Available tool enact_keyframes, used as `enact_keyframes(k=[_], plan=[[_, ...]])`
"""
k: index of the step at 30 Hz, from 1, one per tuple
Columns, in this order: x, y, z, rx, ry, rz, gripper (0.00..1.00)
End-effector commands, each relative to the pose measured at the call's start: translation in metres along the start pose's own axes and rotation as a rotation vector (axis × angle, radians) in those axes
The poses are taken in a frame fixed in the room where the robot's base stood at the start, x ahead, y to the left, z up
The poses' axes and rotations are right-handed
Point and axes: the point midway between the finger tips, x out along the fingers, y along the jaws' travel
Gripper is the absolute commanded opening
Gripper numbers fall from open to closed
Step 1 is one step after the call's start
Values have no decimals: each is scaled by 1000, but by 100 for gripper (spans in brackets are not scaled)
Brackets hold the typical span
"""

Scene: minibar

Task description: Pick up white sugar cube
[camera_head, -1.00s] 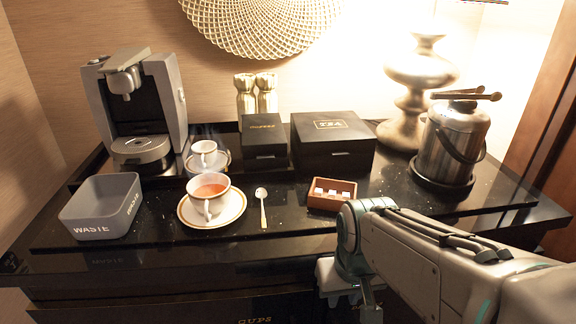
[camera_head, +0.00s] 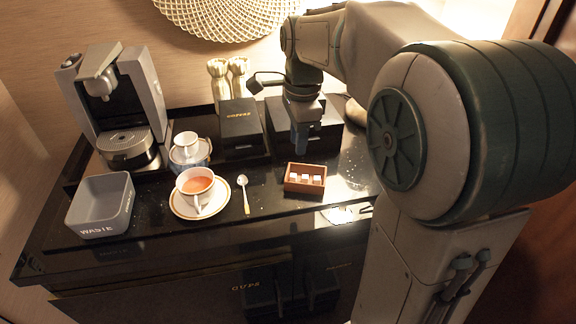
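A small brown wooden box (camera_head: 305,190) sits on the black counter, right of the spoon. My gripper (camera_head: 299,152) points down above and behind the box, in front of the black tea box, apart from the cubes. It is seen small and dark, so its finger gap is unclear.
A cup of tea (camera_head: 197,183) on a saucer and a spoon (camera_head: 243,192) stand left of the sugar box. The grey waste bin (camera_head: 101,208), coffee machine (camera_head: 122,100), small white cup (camera_head: 186,142) and black tea box (camera_head: 333,137) are around. My arm covers the right side.

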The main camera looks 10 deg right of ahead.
Motion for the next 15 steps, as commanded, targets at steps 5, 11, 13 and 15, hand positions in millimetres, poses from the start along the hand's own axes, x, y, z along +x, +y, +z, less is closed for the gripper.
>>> enact_keyframes(k=[5,11,13,15], plan=[[-6,-30,2,272,19,22,25],[-5,-43,4,410,31,31,25],[2,-43,4,422,32,34,25],[14,-42,3,425,33,35,25]])
